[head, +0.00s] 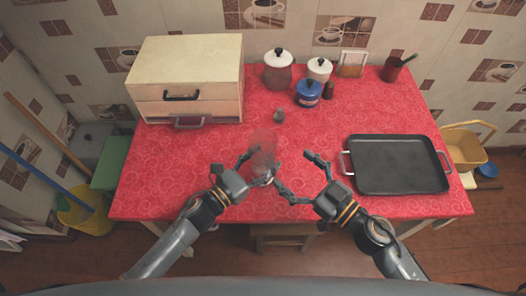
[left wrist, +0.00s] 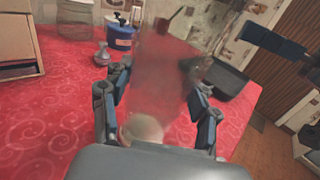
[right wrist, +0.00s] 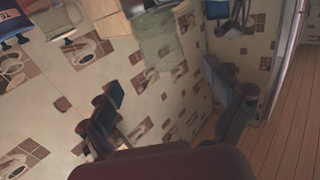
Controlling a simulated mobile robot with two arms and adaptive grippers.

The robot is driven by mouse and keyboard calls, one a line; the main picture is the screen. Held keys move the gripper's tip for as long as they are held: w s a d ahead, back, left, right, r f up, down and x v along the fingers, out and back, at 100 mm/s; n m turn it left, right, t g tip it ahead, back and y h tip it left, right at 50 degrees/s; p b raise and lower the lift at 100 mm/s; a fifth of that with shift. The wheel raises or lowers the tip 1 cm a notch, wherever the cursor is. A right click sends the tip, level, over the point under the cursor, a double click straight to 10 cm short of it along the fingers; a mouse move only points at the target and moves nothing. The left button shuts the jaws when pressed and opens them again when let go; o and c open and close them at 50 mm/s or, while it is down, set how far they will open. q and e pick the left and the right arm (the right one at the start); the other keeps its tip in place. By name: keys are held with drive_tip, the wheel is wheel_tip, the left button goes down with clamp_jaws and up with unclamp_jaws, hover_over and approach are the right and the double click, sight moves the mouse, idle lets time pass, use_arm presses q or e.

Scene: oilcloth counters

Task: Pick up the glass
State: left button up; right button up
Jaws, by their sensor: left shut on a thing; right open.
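The glass (head: 264,148) is clear and hard to make out against the red oilcloth. It is between the fingers of my left gripper (head: 258,167), which is shut on it, near the middle of the table. In the left wrist view the glass (left wrist: 158,75) is a see-through shape between both fingers (left wrist: 155,95). I cannot tell whether it touches the cloth. My right gripper (head: 302,174) is open and empty, to the right of the glass. In the right wrist view its fingers (right wrist: 168,98) are spread apart.
A black tray (head: 400,164) lies on the right of the red table (head: 160,180). A drawer box (head: 188,60) stands back left. A brown jar (head: 278,72), a white-lidded jar (head: 319,70) and a blue pot (head: 308,93) stand behind. A small grey object (head: 279,115) stands behind the glass.

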sight(255, 138)
drive_tip(key=x, duration=1)
drive_tip(key=shift+a+f, duration=0.15)
drive_tip(key=shift+f, duration=0.05)
drive_tip(key=c, duration=1.8)
drive_tip(key=shift+c, duration=0.2)
drive_tip(key=shift+r, duration=0.15)
wheel_tip(255, 138, up, 10)
use_arm(q)
drive_tip(key=o, duration=1.4)
drive_tip(key=shift+a, duration=0.1)
